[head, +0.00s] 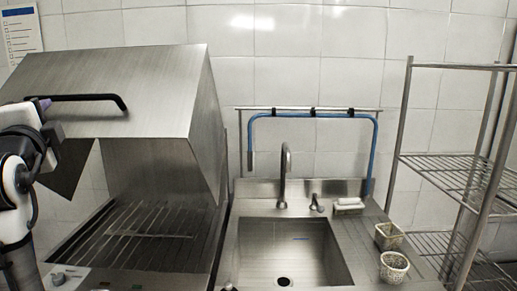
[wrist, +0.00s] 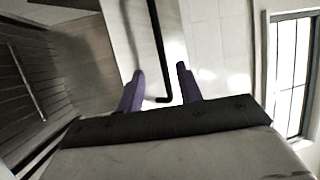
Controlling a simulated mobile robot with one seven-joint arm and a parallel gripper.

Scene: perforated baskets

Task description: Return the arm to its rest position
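My gripper (head: 42,104) is at the left edge of the head view, by the left end of the hood's black bar handle (head: 85,97). Its two purple fingers show apart in the wrist view (wrist: 159,70), with nothing gripped. There the black handle (wrist: 156,40) lines up with the gap between them; I cannot tell whether it lies between the fingers or beyond them. The handle is on the raised steel hood (head: 150,75) of the dishwasher. My arm is partly cut off by the left edge of the head view.
Below the hood is a slatted rack (head: 135,240). A steel sink (head: 285,250) with a tap (head: 284,175) stands to the right. Two perforated baskets (head: 388,236) (head: 394,267) sit on the counter's right side. A wire shelf unit (head: 460,175) stands at far right.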

